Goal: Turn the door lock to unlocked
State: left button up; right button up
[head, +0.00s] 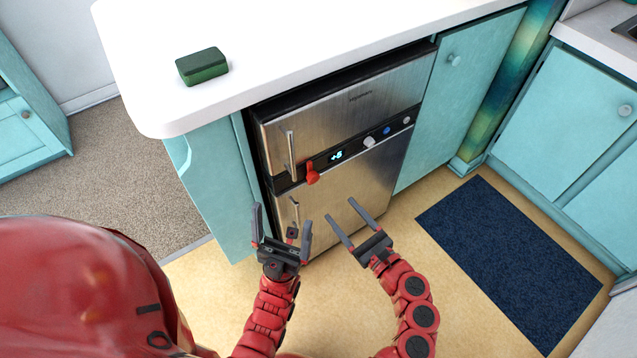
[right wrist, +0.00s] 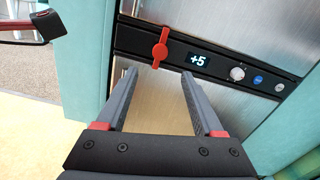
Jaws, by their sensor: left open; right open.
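The door lock is a red knob (head: 313,173) on the black control strip of a steel fridge (head: 345,110), near the strip's left end. In the right wrist view the red lock (right wrist: 160,48) stands close to upright, slightly tilted, left of the "+5" display. My left gripper (head: 281,228) is open and empty, below the lock in the head view. My right gripper (head: 342,215) is open and empty, below and right of the lock. In the right wrist view its fingers (right wrist: 155,100) point toward the fridge front, apart from the lock.
The control strip also holds a white knob (head: 369,142), a blue button (head: 387,131) and a grey button. Two vertical handles (head: 291,155) are on the fridge doors' left side. A green box (head: 202,67) sits on the white counter. A dark blue mat (head: 510,255) lies on the floor.

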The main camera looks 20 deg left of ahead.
aim_at(315, 180)
jog(key=b+x, duration=0.1)
jog(key=x, duration=1)
jog(key=shift+w, duration=0.15)
grip_shut()
